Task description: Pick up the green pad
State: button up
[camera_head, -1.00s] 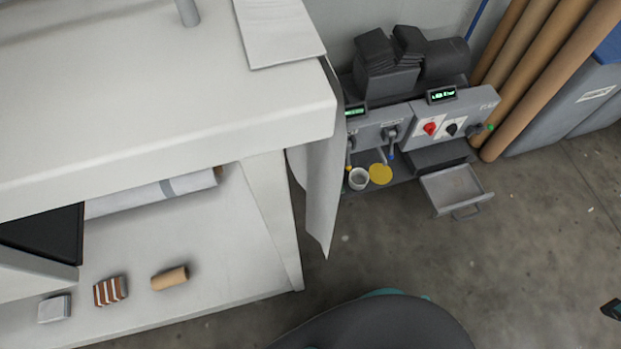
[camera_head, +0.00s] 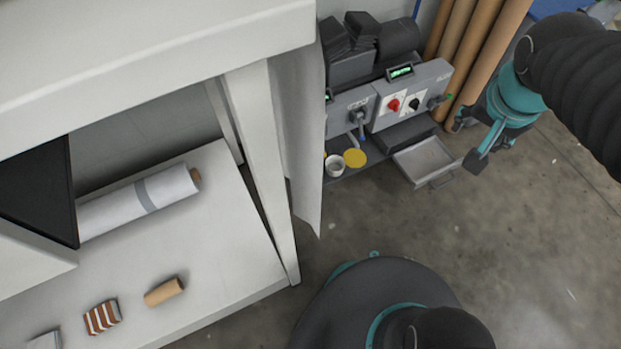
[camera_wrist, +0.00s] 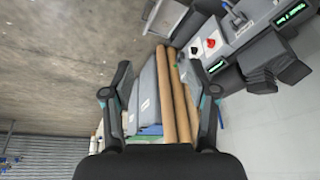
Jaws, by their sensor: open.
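I cannot make out a green pad for certain in either view. A small green patch (camera_wrist: 152,130) shows between the fingers in the wrist view, beside a blue surface; I cannot tell what it is. My gripper (camera_wrist: 160,75) is open and empty, with its two fingers spread wide. In the head view it is at the upper right, in front of the grey machine, above the floor and to the right of the open drawer (camera_head: 425,158).
A grey control unit (camera_head: 418,92) has a red knob (camera_head: 393,105). Brown tubes (camera_head: 488,60) lean behind it. At left, a white shelf (camera_head: 215,255) holds a white roll (camera_head: 135,205), a striped roll (camera_head: 101,317) and a tan roll (camera_head: 164,291). The concrete floor (camera_head: 520,250) is clear.

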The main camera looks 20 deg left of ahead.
jog(key=w+a+f+m+g+b, duration=0.1)
jog(key=w+a+f+m+b, duration=0.1)
jog(key=w+a+f, duration=0.7)
jog(key=m+h+b, duration=0.3)
jog(key=m+b, duration=0.1)
send_over(312, 173)
jog(key=s+a, duration=0.3)
jog(key=s, duration=0.1)
notch_tip(312, 173, down, 30)
jog(key=x, duration=0.6)
jog(key=shift+w+a+f, duration=0.15)
jog(key=shift+w+f, duration=0.15)
jog(key=shift+t, duration=0.3)
jog(key=shift+b+x, duration=0.4)
jog(key=shift+x, duration=2.75)
jog(key=shift+w, duration=0.15)
grip_shut()
